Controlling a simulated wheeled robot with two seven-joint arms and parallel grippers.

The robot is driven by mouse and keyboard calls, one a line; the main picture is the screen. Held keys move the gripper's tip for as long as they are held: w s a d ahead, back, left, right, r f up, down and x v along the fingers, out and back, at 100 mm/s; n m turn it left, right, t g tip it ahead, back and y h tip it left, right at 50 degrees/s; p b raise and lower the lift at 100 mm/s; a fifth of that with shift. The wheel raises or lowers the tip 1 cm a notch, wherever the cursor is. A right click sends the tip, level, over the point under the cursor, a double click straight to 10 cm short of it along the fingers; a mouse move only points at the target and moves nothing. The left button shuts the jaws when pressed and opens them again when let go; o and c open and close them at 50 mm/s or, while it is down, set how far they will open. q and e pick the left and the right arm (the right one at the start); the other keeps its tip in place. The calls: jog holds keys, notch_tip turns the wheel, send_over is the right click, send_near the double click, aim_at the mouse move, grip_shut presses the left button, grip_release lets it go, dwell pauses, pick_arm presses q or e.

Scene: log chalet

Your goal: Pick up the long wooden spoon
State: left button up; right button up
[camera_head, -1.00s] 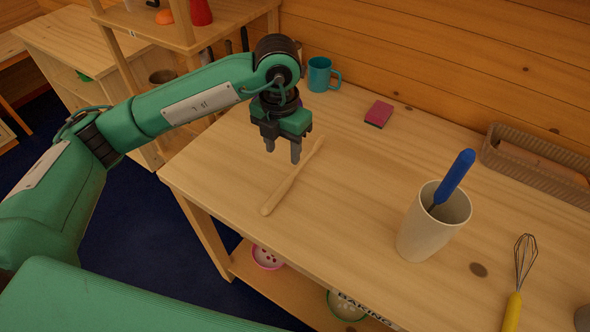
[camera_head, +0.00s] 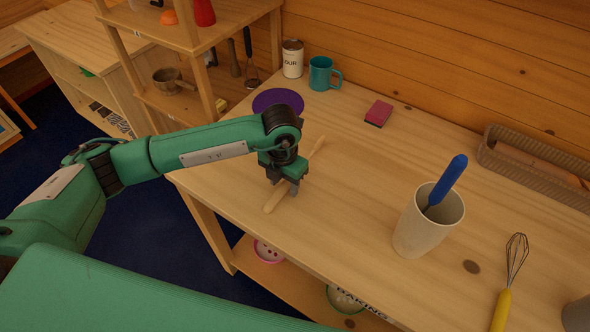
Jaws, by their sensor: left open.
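The long wooden spoon (camera_head: 275,200) lies on the left part of the wooden table (camera_head: 350,215), slanting from near the front edge up toward the back right. My left gripper (camera_head: 284,190) is open and points down over the middle of the spoon, its fingers low by the handle. The gripper hides the middle of the spoon; both ends show. I cannot tell whether the fingers touch it or the table. My right gripper is not in view.
A beige cup (camera_head: 420,232) holds a blue-handled utensil (camera_head: 447,182). A yellow whisk (camera_head: 502,307), a wicker tray (camera_head: 540,168), a pink sponge (camera_head: 379,113), a teal mug (camera_head: 321,74), a flour can (camera_head: 292,60) and a purple disc (camera_head: 278,101) are also on the table.

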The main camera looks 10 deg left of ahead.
pick_arm(q)
jog(key=shift+f, duration=0.3)
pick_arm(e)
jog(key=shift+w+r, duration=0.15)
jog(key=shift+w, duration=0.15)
pick_arm(q)
grip_shut()
jog(key=shift+r, duration=0.1)
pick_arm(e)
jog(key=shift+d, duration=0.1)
pick_arm(q)
jog(key=shift+r, duration=0.55)
notch_tip(320, 180, up, 7)
jog(key=shift+w+r+b, duration=0.1)
jog(key=shift+r+b, duration=0.05)
jog(key=shift+b, duration=0.85)
notch_tip(320, 180, up, 12)
jog(key=b, duration=0.1)
jog(key=shift+f, duration=0.25)
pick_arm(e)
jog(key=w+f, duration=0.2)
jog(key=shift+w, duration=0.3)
